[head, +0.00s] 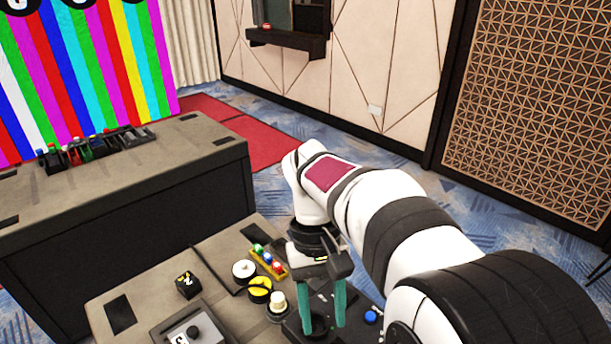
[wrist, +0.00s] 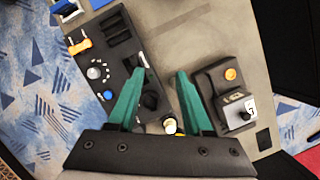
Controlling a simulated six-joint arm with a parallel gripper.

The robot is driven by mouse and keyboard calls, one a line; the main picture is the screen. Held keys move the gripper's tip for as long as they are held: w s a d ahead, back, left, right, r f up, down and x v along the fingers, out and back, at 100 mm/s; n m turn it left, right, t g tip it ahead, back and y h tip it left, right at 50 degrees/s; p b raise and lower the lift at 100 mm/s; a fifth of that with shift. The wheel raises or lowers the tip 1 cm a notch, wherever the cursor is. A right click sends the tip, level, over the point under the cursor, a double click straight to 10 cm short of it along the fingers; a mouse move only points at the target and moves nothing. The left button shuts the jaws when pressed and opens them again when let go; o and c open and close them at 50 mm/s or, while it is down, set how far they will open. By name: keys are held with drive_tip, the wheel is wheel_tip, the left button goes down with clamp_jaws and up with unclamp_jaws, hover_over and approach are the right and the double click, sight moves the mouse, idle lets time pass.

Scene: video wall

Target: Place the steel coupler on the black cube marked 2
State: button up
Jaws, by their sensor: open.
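A small black cube (head: 187,285) with a yellow marking on it sits on the near desk (head: 225,262) in the head view. I cannot make it out in the wrist view. My gripper (head: 328,325) points down over the dark control panel at the desk's right side, to the right of the cube. Its two green fingers are apart, and they also show in the wrist view (wrist: 160,76), with no object held between the tips. I cannot pick out the steel coupler with certainty. A cream-topped round piece (head: 278,301) stands left of the fingers.
A yellow and black round piece (head: 260,289), a white disc (head: 243,270) and a yellow strip with coloured knobs (head: 268,261) are close to the gripper. A joystick box (head: 195,333) stands at the front. A larger console (head: 130,185) is behind left.

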drive_tip(key=w+a+f+n+g+h, duration=0.1)
drive_tip(key=w+a+f+n+h, duration=0.2)
drive_tip(key=w+a+f+n, duration=0.5)
drive_tip(key=s+f, duration=0.1)
drive_tip(key=f, duration=0.2)
drive_tip(key=s+f+m, duration=0.1)
drive_tip(key=f, duration=0.3)
drive_tip(key=s+f+m, duration=0.1)
drive_tip(key=f, duration=0.3)
drive_tip(key=shift+s+d+f, duration=0.25)
drive_tip(key=shift+s+d, duration=0.1)
drive_tip(key=x, duration=0.5)
drive_tip(key=shift+s+d+f, duration=0.2)
drive_tip(key=shift+s+d, duration=0.15)
clamp_jaws()
